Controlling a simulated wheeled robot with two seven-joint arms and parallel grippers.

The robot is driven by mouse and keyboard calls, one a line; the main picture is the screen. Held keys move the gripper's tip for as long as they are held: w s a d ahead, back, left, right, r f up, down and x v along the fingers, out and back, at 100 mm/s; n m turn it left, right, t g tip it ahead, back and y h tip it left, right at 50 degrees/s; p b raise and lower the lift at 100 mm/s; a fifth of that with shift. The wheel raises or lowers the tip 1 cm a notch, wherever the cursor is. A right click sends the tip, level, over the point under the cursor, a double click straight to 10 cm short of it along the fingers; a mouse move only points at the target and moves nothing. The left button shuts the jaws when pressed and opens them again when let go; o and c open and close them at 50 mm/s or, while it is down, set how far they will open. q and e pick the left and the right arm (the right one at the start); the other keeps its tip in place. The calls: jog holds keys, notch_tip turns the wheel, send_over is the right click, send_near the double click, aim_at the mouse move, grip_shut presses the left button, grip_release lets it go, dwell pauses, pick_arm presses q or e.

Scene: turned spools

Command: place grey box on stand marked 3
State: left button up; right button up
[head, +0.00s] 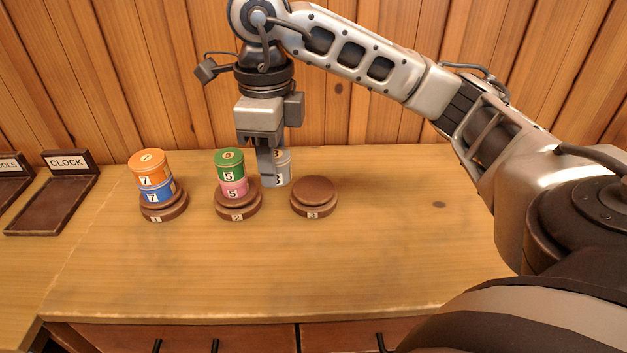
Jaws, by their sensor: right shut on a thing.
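The grey box (283,169) is a small round tin with a 3 on its side. My right gripper (268,165) is shut on it, and its fingers hide the tin's left part. The tin is behind and between stands 2 and 3; I cannot tell whether it is clear of the table. The stand marked 3 (314,199) is a round brown wooden base with an empty top, to the right and nearer. My left gripper is not in view.
Stand 2 (239,212) holds a green box (229,160) on a pink box (234,187). Stand 1 (164,213) holds an orange box (147,163) on a blue box (158,192). A tray marked CLOCK (50,211) is at left. The table's right side is clear.

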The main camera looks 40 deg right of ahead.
jog(key=b, duration=0.1)
send_near(313, 188)
jog(key=s+a+r, duration=0.2)
jog(key=a+r, duration=0.1)
jog(key=a, duration=0.1)
jog(key=d+f, duration=0.1)
jog(key=w+f, duration=0.1)
jog(key=d+f, duration=0.1)
jog(key=f, duration=0.1)
jog(key=shift+w+d+f, duration=0.1)
jog(key=shift+w+d, duration=0.15)
jog(key=shift+d, duration=0.1)
jog(key=shift+w+d+f, duration=0.2)
jog(key=shift+d+f, duration=0.15)
jog(key=shift+f, duration=0.15)
jog(key=f, duration=0.3)
jog(key=shift+w+d+f+p, duration=0.1)
jog(key=shift+d+f+p, duration=0.05)
jog(key=shift+d+p, duration=0.2)
jog(key=shift+a+f, duration=0.1)
jog(key=shift+f, duration=0.15)
jog(key=shift+f, duration=0.15)
jog(key=o, duration=0.9)
jog(key=shift+o, duration=0.2)
